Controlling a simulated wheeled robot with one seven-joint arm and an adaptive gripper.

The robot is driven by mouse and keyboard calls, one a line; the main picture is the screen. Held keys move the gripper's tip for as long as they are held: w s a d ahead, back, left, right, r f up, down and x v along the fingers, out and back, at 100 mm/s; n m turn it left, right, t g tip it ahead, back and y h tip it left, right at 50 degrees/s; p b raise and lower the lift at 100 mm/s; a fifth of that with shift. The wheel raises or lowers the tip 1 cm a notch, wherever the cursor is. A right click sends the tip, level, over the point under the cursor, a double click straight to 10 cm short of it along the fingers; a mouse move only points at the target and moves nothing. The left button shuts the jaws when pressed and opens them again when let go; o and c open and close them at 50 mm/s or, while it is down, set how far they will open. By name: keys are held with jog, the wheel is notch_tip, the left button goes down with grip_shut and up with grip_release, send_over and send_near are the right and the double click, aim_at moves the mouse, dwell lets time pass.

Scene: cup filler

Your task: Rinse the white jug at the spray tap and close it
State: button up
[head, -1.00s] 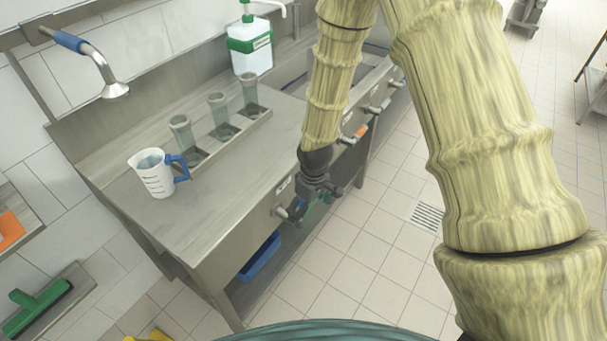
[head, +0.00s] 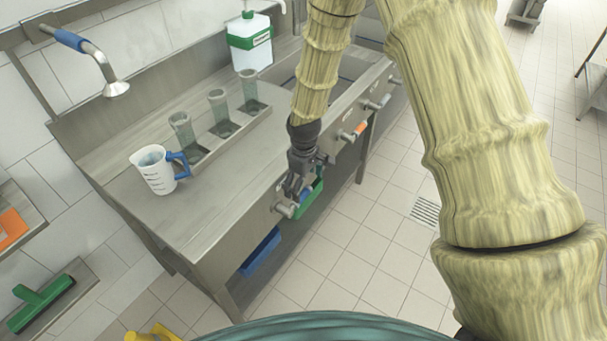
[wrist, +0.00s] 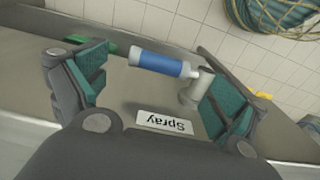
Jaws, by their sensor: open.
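The white jug (head: 156,172) with a blue handle stands upright on the left of the steel counter (head: 215,215), apart from the spray head (head: 116,89) on the wall. No water shows from the head. My gripper (head: 292,190) is at the counter's front edge, close to a grey valve knob (head: 284,209). In the wrist view my gripper (wrist: 155,85) is open and empty. A valve lever with a blue sleeve (wrist: 158,62) lies between the spread fingers, on a metal stem nearer the right finger. A label reading "Spray" (wrist: 165,122) is beside it. I cannot tell whether a finger touches it.
A rack with several grey tubes (head: 218,112) stands behind the jug. A white and green dispenser (head: 249,43) hangs on the wall. More valves, one orange (head: 360,129), line the front edge. A blue bin (head: 262,252) sits below. The counter's front middle is clear.

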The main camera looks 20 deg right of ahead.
aim_at(305, 195)
jog(key=shift+f+p, duration=0.55)
jog(key=shift+f, duration=1.9)
jog(key=shift+c, duration=0.2)
jog(key=c, duration=1.1)
jog(key=shift+c, duration=0.2)
jog(key=shift+s+f, duration=0.1)
jog(key=shift+f+g+y, duration=0.7)
jog(key=shift+f+y, duration=0.15)
jog(key=shift+y, duration=0.15)
jog(key=shift+f+g+y, duration=0.3)
